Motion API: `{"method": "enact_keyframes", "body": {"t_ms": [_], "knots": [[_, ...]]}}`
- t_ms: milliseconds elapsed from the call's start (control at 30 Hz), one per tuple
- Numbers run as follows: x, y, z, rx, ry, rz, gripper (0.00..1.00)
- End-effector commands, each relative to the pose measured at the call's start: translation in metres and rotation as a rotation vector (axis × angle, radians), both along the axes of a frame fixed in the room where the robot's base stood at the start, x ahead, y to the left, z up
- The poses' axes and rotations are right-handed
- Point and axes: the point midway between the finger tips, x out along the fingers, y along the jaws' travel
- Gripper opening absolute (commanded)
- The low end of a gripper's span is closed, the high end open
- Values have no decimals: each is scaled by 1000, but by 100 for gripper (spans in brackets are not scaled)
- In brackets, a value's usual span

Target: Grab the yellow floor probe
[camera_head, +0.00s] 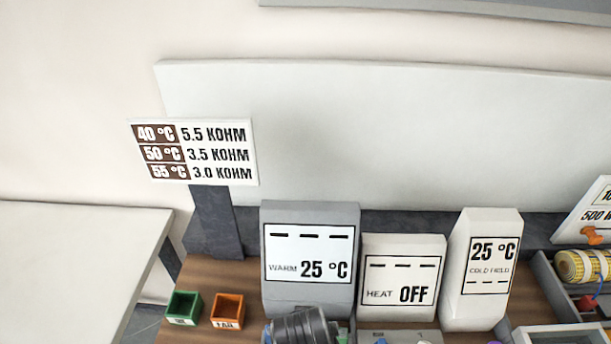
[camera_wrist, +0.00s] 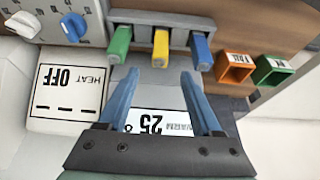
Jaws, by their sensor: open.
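The yellow probe (camera_wrist: 160,48) sits in a grey rack (camera_wrist: 150,17) in the wrist view, between a green probe (camera_wrist: 119,44) and a blue probe (camera_wrist: 201,51). My gripper (camera_wrist: 160,73) has two blue fingers, spread apart with nothing between them. The fingertips point toward the rack, one on each side of the yellow probe's line. In the picture the yellow probe lies just above the gap between the tips. I cannot tell how far it is in depth. The yellow probe cannot be made out in the head view.
The WARM display (camera_head: 310,255) reads 25 °C, the HEAT display (camera_head: 400,282) OFF, and the COLD FIELD display (camera_head: 482,270) 25 °C. A green bin (camera_head: 183,308) and an orange bin (camera_head: 227,310) stand at the left. A tray (camera_head: 545,285) with a yellow roll (camera_head: 583,265) is at the right.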

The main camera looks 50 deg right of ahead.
Motion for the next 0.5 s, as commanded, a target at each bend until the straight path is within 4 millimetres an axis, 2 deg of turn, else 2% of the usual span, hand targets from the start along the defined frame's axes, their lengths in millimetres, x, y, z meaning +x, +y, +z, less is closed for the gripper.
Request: {"method": "enact_keyframes", "body": {"t_ms": [100, 367, 500], "knots": [[4, -5, -17, 2, 1, 0, 66], [8, -9, -33, 1, -1, 0, 66], [9, -13, -51, 2, 1, 0, 66]]}}
